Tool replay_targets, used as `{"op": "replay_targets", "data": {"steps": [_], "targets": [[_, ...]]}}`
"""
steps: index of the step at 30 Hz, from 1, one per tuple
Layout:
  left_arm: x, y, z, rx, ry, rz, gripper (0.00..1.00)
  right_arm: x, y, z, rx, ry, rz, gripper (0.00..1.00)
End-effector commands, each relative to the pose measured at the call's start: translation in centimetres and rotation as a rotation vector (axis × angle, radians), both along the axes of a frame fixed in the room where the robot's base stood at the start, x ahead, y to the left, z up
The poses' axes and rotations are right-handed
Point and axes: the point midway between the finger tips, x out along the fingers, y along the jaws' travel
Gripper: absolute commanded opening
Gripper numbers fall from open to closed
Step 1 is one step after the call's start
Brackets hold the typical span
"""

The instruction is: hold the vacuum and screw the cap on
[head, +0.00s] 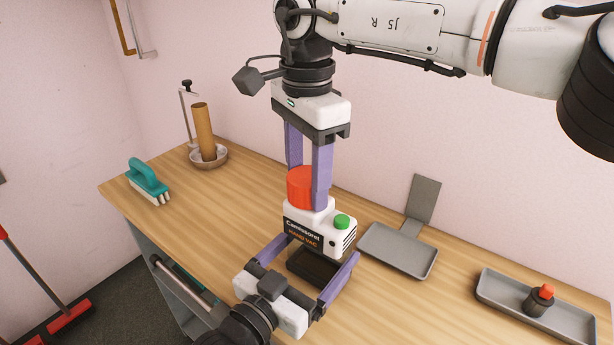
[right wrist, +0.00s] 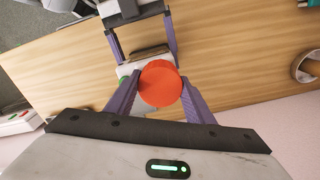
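The vacuum (head: 300,232) is a white hand vac with a dark label, a green button and a dark lower part, standing on the table. It shows partly under the cap in the right wrist view (right wrist: 128,73). The red cap (head: 298,190) sits at the top of the vacuum; it shows as a round disc in the right wrist view (right wrist: 160,83). My right gripper (head: 310,200) points down, its purple fingers against opposite sides of the cap. My left gripper (head: 322,250) comes from the front, its fingers on both sides of the vacuum's lower body. The cap's thread is hidden.
Another tray (head: 490,290) holds a dark bottle with a red top (head: 538,300). A teal brush (head: 148,178) and a roll holder (head: 208,155) stand left.

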Motion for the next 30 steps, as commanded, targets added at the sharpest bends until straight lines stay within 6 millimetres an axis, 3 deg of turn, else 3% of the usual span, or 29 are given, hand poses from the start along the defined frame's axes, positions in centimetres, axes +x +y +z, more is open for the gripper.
{"op": "replay_targets", "data": {"steps": [1,3,7,10,30], "targets": [[-0.04,-0.04,-0.08,0.0,0.002,-0.001,0.25,0.01,0.0,0.02,0.001,-0.001,0.0,0.3],[-0.04,-0.04,-0.08,0.0,0.002,-0.001,0.25,0.02,0.0,0.03,0.001,-0.001,0.0,0.21],[-0.04,-0.04,-0.08,0.0,0.002,-0.001,0.25,0.02,0.0,0.03,0.001,-0.001,-0.045,0.21],[-0.04,-0.04,-0.08,0.0,0.002,-0.001,0.25,-0.01,0.02,0.04,0.001,0.001,-0.182,0.21],[-0.03,-0.03,-0.08,0.0,0.002,-0.001,0.25,-0.03,0.01,-0.03,0.001,0.001,-1.682,0.21]]}}
